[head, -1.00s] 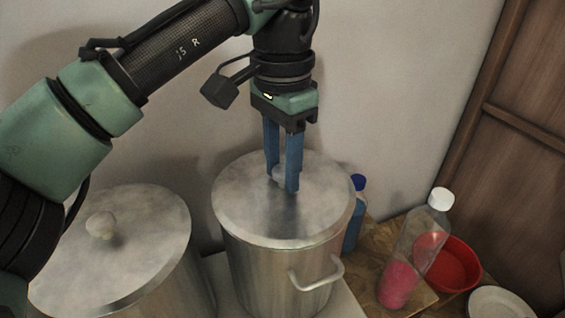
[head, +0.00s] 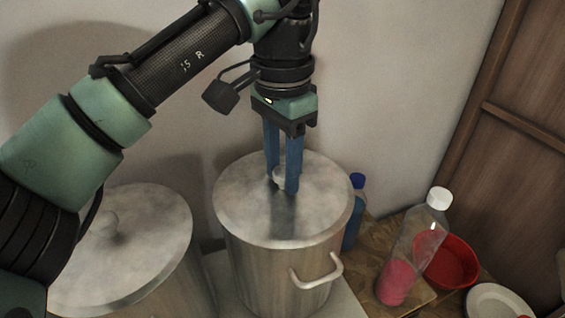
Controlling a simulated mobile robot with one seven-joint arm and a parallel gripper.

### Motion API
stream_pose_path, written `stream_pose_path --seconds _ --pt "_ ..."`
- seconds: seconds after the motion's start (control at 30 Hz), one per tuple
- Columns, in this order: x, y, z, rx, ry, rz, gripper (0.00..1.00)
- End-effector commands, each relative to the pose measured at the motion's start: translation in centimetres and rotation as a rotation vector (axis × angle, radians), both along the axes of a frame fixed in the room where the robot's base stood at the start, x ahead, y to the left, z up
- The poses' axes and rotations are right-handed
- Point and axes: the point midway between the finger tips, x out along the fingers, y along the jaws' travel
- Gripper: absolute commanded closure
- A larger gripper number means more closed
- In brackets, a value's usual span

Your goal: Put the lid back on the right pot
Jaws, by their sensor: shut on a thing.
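The right pot (head: 285,277) is a tall metal drum with a side handle at its lower right. Its grey lid (head: 320,205) lies over the top, and its rim looks level with the pot's rim all round the visible side. My gripper (head: 283,185) points straight down over the lid. Its blue fingers are shut on the pale knob at the lid's middle, which they partly hide. The far edge of the lid is partly behind the fingers. I cannot tell whether the lid is fully seated.
A second lidded pot (head: 150,235) stands at left, close under my arm. At right are a blue bottle (head: 355,215), a clear bottle with pink contents (head: 398,280), a red bowl (head: 455,262) and a white plate (head: 497,303). A wall is close behind.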

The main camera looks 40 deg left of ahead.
Motion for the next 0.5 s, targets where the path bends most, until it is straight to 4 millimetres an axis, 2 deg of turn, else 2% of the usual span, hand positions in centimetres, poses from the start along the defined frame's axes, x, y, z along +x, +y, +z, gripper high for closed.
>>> stream_pose_path --seconds 0.4,0.43,0.5 --pt "0.02 -0.01 0.05 0.001 -0.001 0.000 1.00" --pt "0.02 -0.01 0.05 0.001 -0.001 0.000 0.54" --pt "0.03 -0.01 0.05 0.001 -0.001 0.000 0.41"
